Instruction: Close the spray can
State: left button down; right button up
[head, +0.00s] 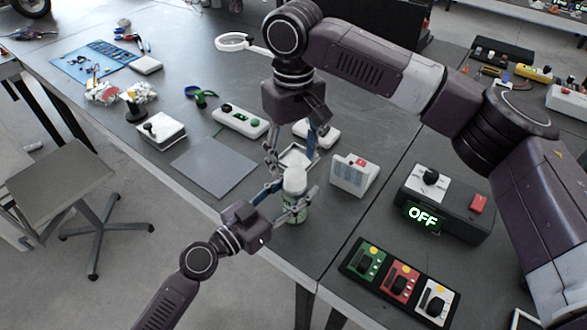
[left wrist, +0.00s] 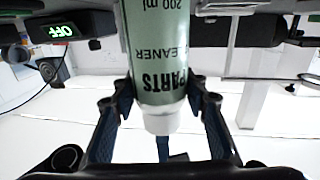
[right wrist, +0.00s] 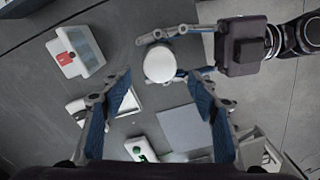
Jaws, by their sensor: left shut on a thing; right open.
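The spray can (head: 296,213) has a pale green label and a white cap (head: 294,180) on its top end. It stands upright near the table's front edge. My left gripper (head: 287,203) is shut around its upper part. The left wrist view shows the can (left wrist: 160,50) upside down, labelled "PARTS CLEANER 200 ml", between my fingers. My right gripper (head: 291,158) is open and empty above and behind the can, pointing down. In the right wrist view the round cap (right wrist: 160,64) lies ahead of the open fingers (right wrist: 161,95). I cannot tell whether the cap is fully seated.
A grey plate (head: 213,166) lies left of the can. A small white device with a red button (head: 352,175) stands close at its right. Farther right are a black box reading OFF (head: 440,205) and a panel of coloured switches (head: 398,283). A white switch box (head: 240,121) is behind.

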notch_tip(320, 180, up, 7)
dwell(0.3)
jog(key=shift+r, duration=0.1)
pick_arm(q)
jog(key=c, duration=1.1)
grip_release()
jog(key=v, duration=1.2)
jog(key=shift+a, duration=0.1)
